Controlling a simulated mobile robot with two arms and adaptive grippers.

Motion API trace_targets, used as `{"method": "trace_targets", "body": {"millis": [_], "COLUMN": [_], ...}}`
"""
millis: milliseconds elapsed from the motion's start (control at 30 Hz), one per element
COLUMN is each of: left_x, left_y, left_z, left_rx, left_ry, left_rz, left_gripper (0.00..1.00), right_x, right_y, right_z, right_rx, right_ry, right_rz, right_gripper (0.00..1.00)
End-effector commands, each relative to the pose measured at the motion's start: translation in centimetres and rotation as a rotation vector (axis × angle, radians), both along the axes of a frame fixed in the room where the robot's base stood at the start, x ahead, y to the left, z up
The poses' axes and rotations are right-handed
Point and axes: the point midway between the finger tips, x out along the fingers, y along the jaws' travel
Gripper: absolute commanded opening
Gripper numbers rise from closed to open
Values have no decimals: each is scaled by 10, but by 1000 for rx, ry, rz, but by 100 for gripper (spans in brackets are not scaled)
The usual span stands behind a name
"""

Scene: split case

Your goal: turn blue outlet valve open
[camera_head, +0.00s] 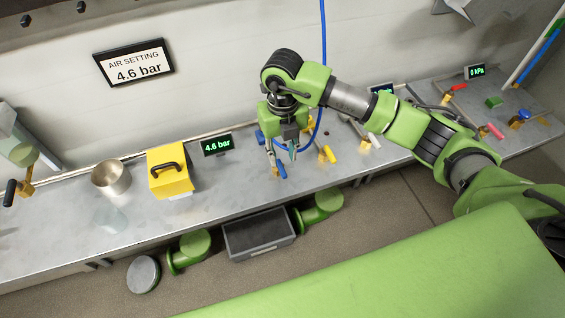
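A small blue valve handle (281,171) shows on the grey bench, just below the tips of my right gripper (280,153). My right gripper points down over the bench. Its fingers partly cover the valve fittings, and I cannot tell whether they touch the blue handle or how far apart they are. Another blue part (260,137) shows just left of the gripper. Which blue part is the outlet valve, and how its lever stands, is not clear. My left gripper is not in view.
A yellow-handled valve (329,154) stands close right of my gripper. A display (217,145) reads 4.6 bar. A yellow box (170,172) and metal cup (111,177) stand left. A blue hose (323,60) hangs behind the wrist. The bench front between cup and box is fairly clear.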

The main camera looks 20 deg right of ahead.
Motion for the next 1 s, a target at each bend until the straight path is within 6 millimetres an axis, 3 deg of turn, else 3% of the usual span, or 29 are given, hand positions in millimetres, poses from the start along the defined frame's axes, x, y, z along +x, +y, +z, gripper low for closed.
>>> {"method": "trace_targets", "body": {"millis": [100, 300, 700, 733, 833, 1000], "left_x": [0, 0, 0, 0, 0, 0], "left_y": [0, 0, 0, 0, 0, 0], "left_z": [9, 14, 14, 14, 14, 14], "left_rx": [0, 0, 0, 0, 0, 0], "left_ry": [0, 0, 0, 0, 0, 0], "left_rz": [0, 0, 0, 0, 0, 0], "left_gripper": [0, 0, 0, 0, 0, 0], "right_x": [-1, 0, 0, 0, 0, 0], "right_y": [0, 1, 1, 1, 1, 1], "right_z": [-23, -49, -59, -59, -59, -59], "right_rx": [1, 2, 2, 2, 2, 2], "right_ry": [5, 2, -1, -1, -1, -1], "right_rz": [-2, 0, 1, 1, 1, 1], "right_gripper": [28, 28, 28, 25, 0, 0]}}
